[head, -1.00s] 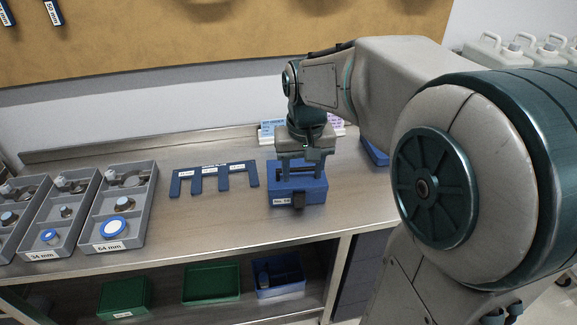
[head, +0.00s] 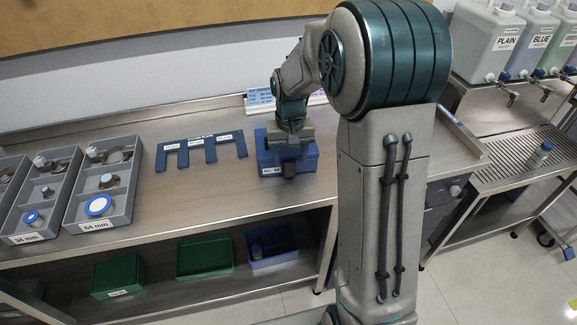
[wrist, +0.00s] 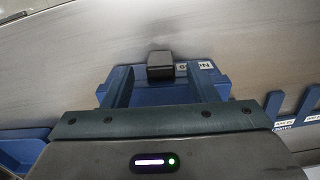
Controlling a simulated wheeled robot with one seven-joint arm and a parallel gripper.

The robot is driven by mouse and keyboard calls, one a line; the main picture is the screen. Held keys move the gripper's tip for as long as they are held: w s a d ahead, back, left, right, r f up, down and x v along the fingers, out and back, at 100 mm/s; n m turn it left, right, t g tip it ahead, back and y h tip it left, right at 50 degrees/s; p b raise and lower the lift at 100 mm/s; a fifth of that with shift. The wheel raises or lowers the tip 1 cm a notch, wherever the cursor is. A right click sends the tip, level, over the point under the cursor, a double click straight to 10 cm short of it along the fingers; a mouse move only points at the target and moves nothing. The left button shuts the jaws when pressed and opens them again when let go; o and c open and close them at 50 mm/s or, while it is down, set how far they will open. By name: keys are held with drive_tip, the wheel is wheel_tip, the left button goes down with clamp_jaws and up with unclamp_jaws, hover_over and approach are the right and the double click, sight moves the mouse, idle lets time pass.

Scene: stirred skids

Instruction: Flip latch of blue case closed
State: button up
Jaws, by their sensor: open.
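The blue case (head: 269,160) sits on the steel bench under my gripper, its top largely hidden by the gripper in the head view. Its dark latch (head: 289,170) is at the front edge. In the wrist view the latch is a black block (wrist: 160,65) at the far edge of the blue case (wrist: 150,96), beside a white label. Whether the latch stands up or lies down is hard to tell. My gripper (head: 291,148) is open over the case. In the wrist view its two fingers (wrist: 157,70) stand apart, on either side of the latch; contact cannot be told.
A blue slotted rack (head: 200,141) lies left of the case. Grey sorting trays (head: 122,208) with jars and parts stand further left. Green bins (head: 205,256) and a blue bin (head: 272,246) are on the lower shelf. Bare bench lies in front of the rack.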

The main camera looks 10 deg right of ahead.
sight(290, 164)
drive_tip(key=shift+f, duration=2.1)
drive_tip(key=c, duration=1)
drive_tip(key=shift+f+t+b, duration=0.3)
drive_tip(key=shift+t+b, duration=0.1)
drive_tip(key=shift+b, duration=0.75)
drive_tip(key=shift+w+t+b, duration=0.1)
drive_tip(key=shift+t+b, duration=0.3)
drive_tip(key=shift+b, duration=0.35)
drive_tip(key=shift+r, duration=0.1)
drive_tip(key=shift+r, duration=0.15)
drive_tip(key=o, duration=1)
